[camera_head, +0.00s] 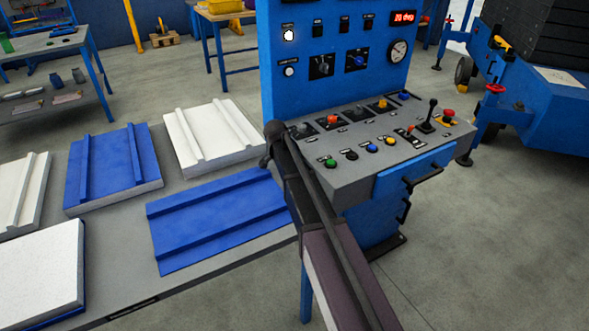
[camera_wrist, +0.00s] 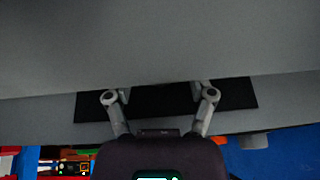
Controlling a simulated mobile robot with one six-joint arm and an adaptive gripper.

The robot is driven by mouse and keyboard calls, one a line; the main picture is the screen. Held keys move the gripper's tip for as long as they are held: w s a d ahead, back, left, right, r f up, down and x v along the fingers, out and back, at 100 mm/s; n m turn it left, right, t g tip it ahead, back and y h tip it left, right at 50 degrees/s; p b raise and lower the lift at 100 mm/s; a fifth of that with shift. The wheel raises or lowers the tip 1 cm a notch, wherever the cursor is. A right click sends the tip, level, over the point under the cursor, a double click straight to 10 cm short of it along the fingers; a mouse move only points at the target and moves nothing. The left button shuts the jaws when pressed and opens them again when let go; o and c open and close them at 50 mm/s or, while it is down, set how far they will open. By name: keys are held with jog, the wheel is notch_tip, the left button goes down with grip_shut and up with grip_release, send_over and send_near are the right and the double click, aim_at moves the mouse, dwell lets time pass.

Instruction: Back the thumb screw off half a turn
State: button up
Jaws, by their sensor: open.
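I cannot pick out the thumb screw for certain in either view. The sloped control console (camera_head: 350,185) stands right of the middle in the head view, with coloured knobs, push buttons and a black lever (camera_head: 430,113) on its top. In the wrist view my gripper (camera_wrist: 160,96) is open, its two grey fingers wide apart with nothing between them. A black rectangular plate (camera_wrist: 160,101) on a grey surface lies behind the fingers; I cannot tell whether they touch it. In the head view my arm reaches up to the console's left edge, and the fingers do not show clearly.
An upright blue panel (camera_head: 275,60) with switches, a gauge and a red display rises behind the console. A grey table (camera_head: 185,185) at left carries blue and white ribbed panels. A black handle (camera_head: 425,174) juts from the console front. Bare floor lies at lower right.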

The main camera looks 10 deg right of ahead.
jog(key=shift+c, duration=0.2)
grip_shut()
jog(key=shift+w, duration=0.1)
jog(key=shift+w+g, duration=0.15)
jog(key=shift+g, duration=0.55)
jog(key=shift+w+f+n+g+h+b, duration=0.15)
jog(key=shift+n+g+h+b, duration=0.3)
jog(key=shift+g, duration=0.45)
jog(key=shift+s+g+h, duration=0.2)
jog(key=shift+g+h, duration=0.15)
jog(key=shift+g, duration=0.15)
jog(key=shift+o, duration=0.2)
grip_release()
